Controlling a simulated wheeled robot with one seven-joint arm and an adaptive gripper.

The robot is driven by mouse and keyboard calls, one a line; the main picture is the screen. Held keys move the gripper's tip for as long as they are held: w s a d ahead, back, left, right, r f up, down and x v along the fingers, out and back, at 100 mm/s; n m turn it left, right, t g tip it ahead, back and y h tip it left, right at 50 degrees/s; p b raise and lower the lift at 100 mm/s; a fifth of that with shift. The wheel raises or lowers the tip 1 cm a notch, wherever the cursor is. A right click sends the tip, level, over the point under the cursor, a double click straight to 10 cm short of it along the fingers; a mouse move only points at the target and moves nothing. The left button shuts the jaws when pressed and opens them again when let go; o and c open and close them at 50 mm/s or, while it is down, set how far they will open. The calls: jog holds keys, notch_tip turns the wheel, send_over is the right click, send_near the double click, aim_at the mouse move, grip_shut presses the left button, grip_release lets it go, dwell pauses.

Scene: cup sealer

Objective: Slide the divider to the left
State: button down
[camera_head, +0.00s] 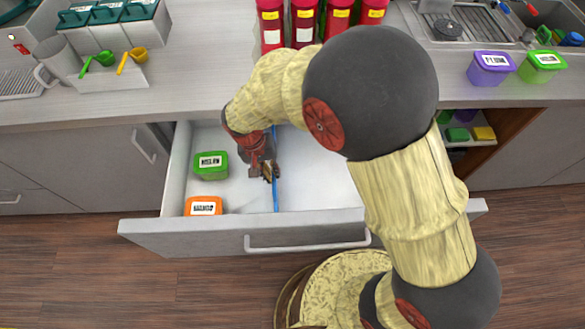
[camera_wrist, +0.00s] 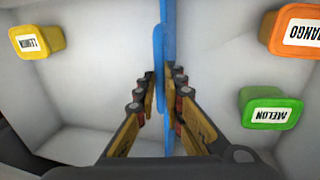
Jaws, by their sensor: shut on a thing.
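The blue divider (camera_head: 276,196) stands upright in the open drawer (camera_head: 240,222), running from front to back left of the drawer's middle. In the wrist view the divider (camera_wrist: 163,45) passes between the two fingers. My gripper (camera_head: 270,172) is down inside the drawer and shut on the divider; its fingers (camera_wrist: 164,88) lie one on each side of the blue sheet. My arm hides part of the drawer's right compartment in the head view.
A green melon tub (camera_head: 211,165) and an orange mango tub (camera_head: 204,206) sit in the compartment left of the divider. A yellow lemon tub (camera_wrist: 38,37) lies on the other side. The drawer floor beside the divider is clear.

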jog(key=shift+w+a, duration=0.1)
jog(key=shift+a, duration=1.9)
jog(key=c, duration=1.9)
grip_release()
jog(key=shift+a, duration=0.1)
notch_tip(320, 180, up, 12)
jog(key=a, duration=0.2)
jog(key=shift+a, duration=0.15)
jog(key=shift+f, duration=0.1)
